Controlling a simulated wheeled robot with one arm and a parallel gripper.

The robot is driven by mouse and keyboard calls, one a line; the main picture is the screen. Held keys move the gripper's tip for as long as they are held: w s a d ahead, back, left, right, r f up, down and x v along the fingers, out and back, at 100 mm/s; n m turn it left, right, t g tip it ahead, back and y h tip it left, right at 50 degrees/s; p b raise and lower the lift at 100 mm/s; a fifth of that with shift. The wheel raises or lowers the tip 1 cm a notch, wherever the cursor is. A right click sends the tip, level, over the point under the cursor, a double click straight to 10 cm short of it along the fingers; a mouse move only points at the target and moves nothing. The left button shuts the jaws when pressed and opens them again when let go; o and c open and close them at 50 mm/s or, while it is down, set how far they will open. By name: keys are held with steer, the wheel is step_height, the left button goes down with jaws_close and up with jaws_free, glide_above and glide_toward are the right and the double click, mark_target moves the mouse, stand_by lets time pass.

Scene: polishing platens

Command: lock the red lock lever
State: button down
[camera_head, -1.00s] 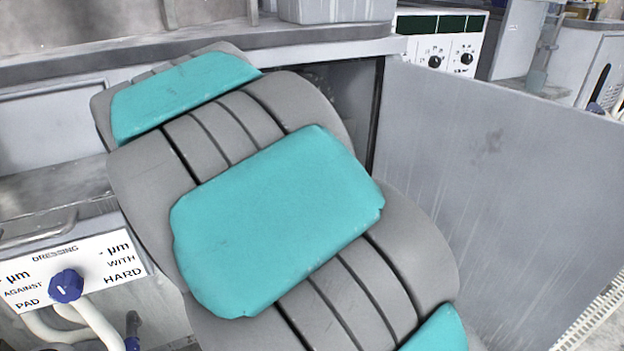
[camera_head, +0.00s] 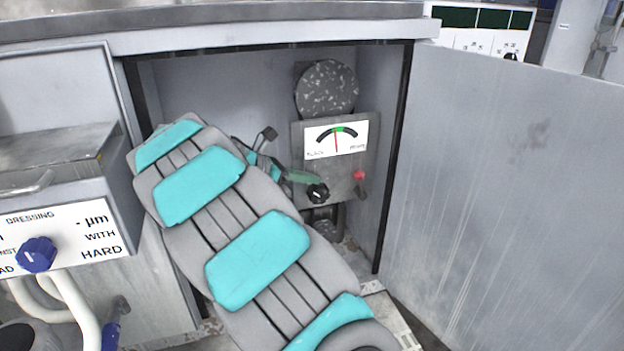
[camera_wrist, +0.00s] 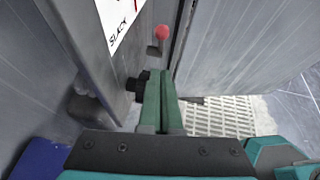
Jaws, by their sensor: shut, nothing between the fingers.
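The red lock lever (camera_head: 359,178) is a small lever with a red ball end at the right side of the gauge panel inside the open cabinet. In the wrist view the red ball (camera_wrist: 161,32) shows on a short dark stem, just beyond the fingertips and apart from them. My gripper (camera_head: 312,179) has its green fingers together and empty, left of the lever and over the black knob (camera_head: 318,194). In the wrist view my gripper (camera_wrist: 161,76) points towards the lever, with the black knob (camera_wrist: 133,84) to its left.
The gauge panel (camera_head: 303,172) carries a slack gauge (camera_head: 336,139) with a red needle. A speckled round disc (camera_head: 326,88) is above it. The open cabinet door (camera_head: 500,190) stands close on the right. A blue knob (camera_head: 36,254) is on the dressing panel at left.

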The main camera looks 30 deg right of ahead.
steer(key=b, duration=0.2)
glide_toward(357, 174)
steer(key=d+f, duration=0.3)
steer(key=f, duration=0.1)
steer(key=shift+d+f, duration=0.35)
steer(key=shift+d, duration=0.05)
steer(key=shift+d+r, duration=0.15)
steer(key=shift+d, duration=0.65)
steer(key=p, duration=0.1)
steer(key=r+p, duration=0.1)
steer(key=p, duration=0.1)
steer(key=shift+s+d+y, duration=0.15)
steer(key=shift+d+y, duration=0.15)
steer(key=p, duration=0.1)
steer(key=y+p, duration=0.1)
steer(key=p, duration=0.1)
steer(key=shift+s+d+r, duration=0.1)
steer(key=shift+d+r, duration=0.2)
steer(key=shift+r, duration=0.05)
steer(key=p, duration=0.1)
steer(key=d+y+p, duration=0.1)
steer(key=p, duration=0.1)
steer(key=shift+s+r+t+p, duration=0.1)
steer(key=shift+s+t+p, duration=0.05)
steer(key=shift+t+p, duration=0.15)
steer(key=shift+f, duration=0.25)
